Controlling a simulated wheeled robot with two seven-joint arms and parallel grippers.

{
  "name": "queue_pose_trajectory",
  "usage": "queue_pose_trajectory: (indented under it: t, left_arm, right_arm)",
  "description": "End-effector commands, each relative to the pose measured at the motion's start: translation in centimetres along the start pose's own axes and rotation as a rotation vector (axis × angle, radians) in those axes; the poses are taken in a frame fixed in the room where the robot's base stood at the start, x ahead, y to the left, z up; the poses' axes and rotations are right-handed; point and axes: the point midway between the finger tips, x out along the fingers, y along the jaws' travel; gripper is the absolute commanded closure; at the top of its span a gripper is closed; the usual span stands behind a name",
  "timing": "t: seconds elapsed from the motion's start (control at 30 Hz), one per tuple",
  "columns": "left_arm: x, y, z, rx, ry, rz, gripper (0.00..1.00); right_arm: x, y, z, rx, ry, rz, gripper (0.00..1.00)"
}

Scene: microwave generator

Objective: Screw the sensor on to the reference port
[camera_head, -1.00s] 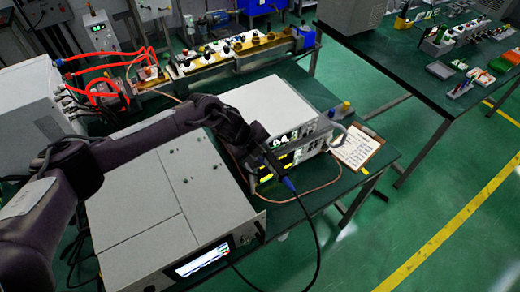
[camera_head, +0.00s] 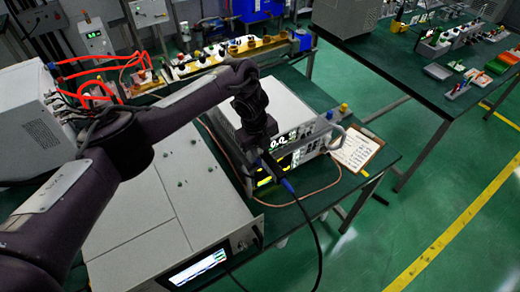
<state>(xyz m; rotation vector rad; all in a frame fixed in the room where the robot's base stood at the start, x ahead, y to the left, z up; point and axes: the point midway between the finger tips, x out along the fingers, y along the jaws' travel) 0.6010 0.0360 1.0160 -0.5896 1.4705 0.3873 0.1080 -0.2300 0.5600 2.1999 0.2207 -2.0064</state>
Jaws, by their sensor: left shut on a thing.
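My left gripper (camera_head: 268,158) points down in front of the white bench instrument (camera_head: 283,103), close to its lit front panel. It is shut on the sensor, a small dark body with a blue end (camera_head: 287,186) where a black cable leaves and drops toward the floor. The gripper and wrist cover most of the sensor and the left part of the front panel. The reference port cannot be made out, so I cannot tell whether the sensor touches it. My right gripper is not in view.
A larger grey instrument (camera_head: 165,208) with a lit screen stands left of the bench instrument. A copper-coloured cable (camera_head: 318,190) loops on the green bench. A clipboard (camera_head: 356,150) lies at right. Coloured knobs (camera_head: 343,107) stand near the instrument's right side.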

Motion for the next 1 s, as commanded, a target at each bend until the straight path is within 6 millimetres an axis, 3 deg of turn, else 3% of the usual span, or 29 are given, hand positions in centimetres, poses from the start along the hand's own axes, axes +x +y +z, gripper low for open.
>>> queue_pose_trajectory:
  t: [0.17,0.2,0.37,0.73,0.87,1.0]
  left_arm:
    - [0.0,0.0,0.0,0.0,0.0,-0.001,0.99]
    - [0.0,0.0,0.0,0.0,0.0,-0.001,0.75]
    - [0.0,0.0,0.0,0.0,0.0,-0.001,0.55]
    - [-0.6,-0.1,0.1,0.0,0.0,-0.003,0.55]
    - [-2.5,-0.1,0.1,0.002,-0.003,-0.005,0.55]
    - [-5.4,-0.1,0.1,0.003,-0.004,-0.003,0.55]
  right_arm:
    - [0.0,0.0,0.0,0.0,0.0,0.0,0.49]
    - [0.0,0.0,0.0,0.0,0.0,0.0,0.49]
    - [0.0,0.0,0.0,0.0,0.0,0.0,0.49]
    - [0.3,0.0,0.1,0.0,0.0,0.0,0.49]
    - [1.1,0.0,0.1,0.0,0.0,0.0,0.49]
    - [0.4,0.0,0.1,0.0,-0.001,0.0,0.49]
